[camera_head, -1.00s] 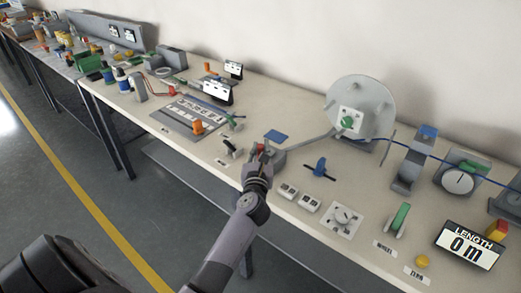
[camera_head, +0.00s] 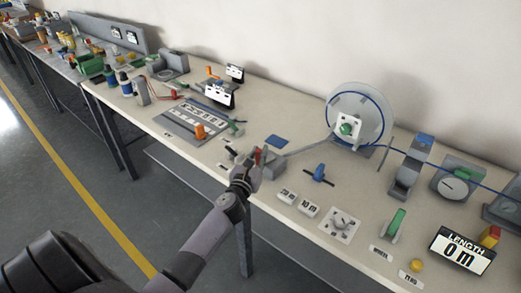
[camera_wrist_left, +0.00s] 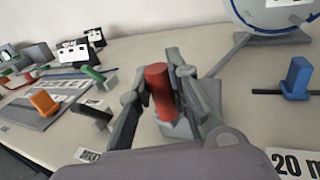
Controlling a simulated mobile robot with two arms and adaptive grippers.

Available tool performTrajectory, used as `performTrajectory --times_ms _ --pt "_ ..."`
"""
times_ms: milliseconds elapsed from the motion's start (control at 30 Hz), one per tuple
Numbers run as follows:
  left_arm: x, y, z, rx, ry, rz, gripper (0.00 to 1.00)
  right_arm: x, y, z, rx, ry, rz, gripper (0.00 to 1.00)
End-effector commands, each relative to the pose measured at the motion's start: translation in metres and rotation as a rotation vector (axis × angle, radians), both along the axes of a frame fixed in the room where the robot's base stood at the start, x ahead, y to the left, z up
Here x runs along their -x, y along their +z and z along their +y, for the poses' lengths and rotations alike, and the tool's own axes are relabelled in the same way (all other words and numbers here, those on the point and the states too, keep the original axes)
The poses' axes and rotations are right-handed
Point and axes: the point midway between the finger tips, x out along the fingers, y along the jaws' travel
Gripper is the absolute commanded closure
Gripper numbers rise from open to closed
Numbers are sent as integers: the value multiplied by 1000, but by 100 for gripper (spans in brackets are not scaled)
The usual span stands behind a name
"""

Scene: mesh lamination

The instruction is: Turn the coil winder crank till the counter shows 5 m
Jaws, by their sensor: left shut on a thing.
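My left gripper (camera_head: 254,164) is shut on the red crank handle (camera_wrist_left: 160,90), which stands upright between its fingers in the left wrist view. The handle also shows in the head view (camera_head: 258,157). The crank's grey base (camera_head: 276,168) sits on the bench just right of the gripper. The winder reel (camera_head: 359,115) stands behind to the right, with a blue cable ring on its disc and a green knob (camera_head: 346,129). The length counter (camera_head: 463,251) at the lower right reads 0 m. My right gripper is out of view.
A blue-handled lever (camera_head: 320,171), two number tiles (camera_head: 308,208), a dial plate (camera_head: 342,224) and a green lever (camera_head: 395,223) stand along the front, right of the crank. A yellow button (camera_head: 417,265) is near the counter. A panel with an orange knob (camera_head: 199,131) lies left.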

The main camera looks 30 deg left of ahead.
Motion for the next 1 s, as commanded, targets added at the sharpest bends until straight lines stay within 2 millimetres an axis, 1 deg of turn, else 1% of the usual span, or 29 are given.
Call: performTrajectory --times_ms 33,100,267,367,500,700,833,1000 --pt "0 4 5 -8 -44 5 100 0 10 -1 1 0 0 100" --pt "-2 3 9 -9 -109 5 100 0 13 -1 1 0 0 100" --pt "-6 -1 16 -6 -259 4 100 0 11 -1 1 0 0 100" --pt "-9 -3 20 -4 -349 3 100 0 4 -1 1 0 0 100" --pt "-14 -5 24 -4 -465 0 100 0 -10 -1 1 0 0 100" --pt "-19 -5 27 -1 -598 -1 100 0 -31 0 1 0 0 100" --pt "-21 -4 29 -1 -658 -1 100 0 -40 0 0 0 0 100" --pt "-23 -2 30 0 -706 -1 100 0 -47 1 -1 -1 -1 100"
